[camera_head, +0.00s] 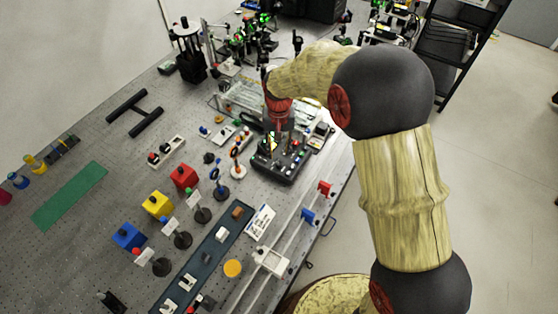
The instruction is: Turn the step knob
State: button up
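A dark control box (285,173) with several small coloured knobs or buttons sits near the right edge of the bench. They are too small to tell which one is the step knob. My gripper (274,142) reaches down over the back part of this box, below the red wrist of my arm. The fingers are small and dark against the box, so I cannot tell whether they are open or shut, or whether they touch a knob. The gripper and wrist hide part of the box's back.
A clear glass-like case (245,97) stands behind the box. Small stands with rings (238,165) stand to its left. Red (184,177), yellow (157,205) and blue (128,236) blocks lie further left. A rail with sliders (270,262) lies in front. A green mat (70,196) lies far left.

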aim_at(279, 163)
notch_tip(279, 163, down, 8)
jog(key=shift+r, duration=0.15)
dwell(0.3)
grip_shut()
dwell(0.4)
